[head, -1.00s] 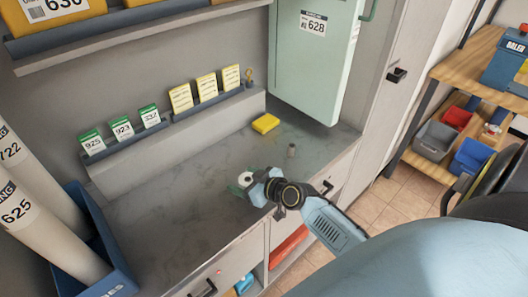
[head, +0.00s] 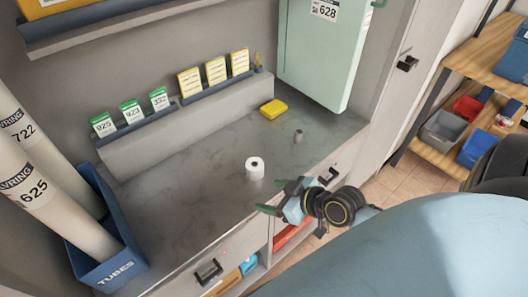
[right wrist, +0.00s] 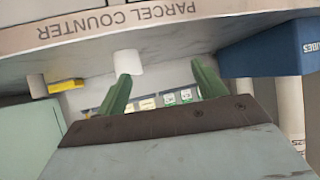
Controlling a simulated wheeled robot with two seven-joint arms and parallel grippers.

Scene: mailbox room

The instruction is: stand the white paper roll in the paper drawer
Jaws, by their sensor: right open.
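The white paper roll (head: 255,168) stands upright on the grey counter, a dark hole in its top. It also shows in the right wrist view (right wrist: 127,62), just beyond one finger. My right gripper (head: 278,197) is open and empty, its green fingers apart over the counter's front edge, to the right of and nearer than the roll, not touching it. The fingers show spread in the right wrist view (right wrist: 165,88). Drawer fronts with dark handles are below the counter, one at front left (head: 222,262); I cannot tell which is the paper drawer. My left gripper is out of view.
A blue tube bin (head: 118,272) with tall white tubes stands at the left. A small grey-brown cylinder (head: 299,136) and a yellow block (head: 273,109) lie farther back on the counter. A pale green cabinet (head: 318,60) bounds the back right. The counter around the roll is clear.

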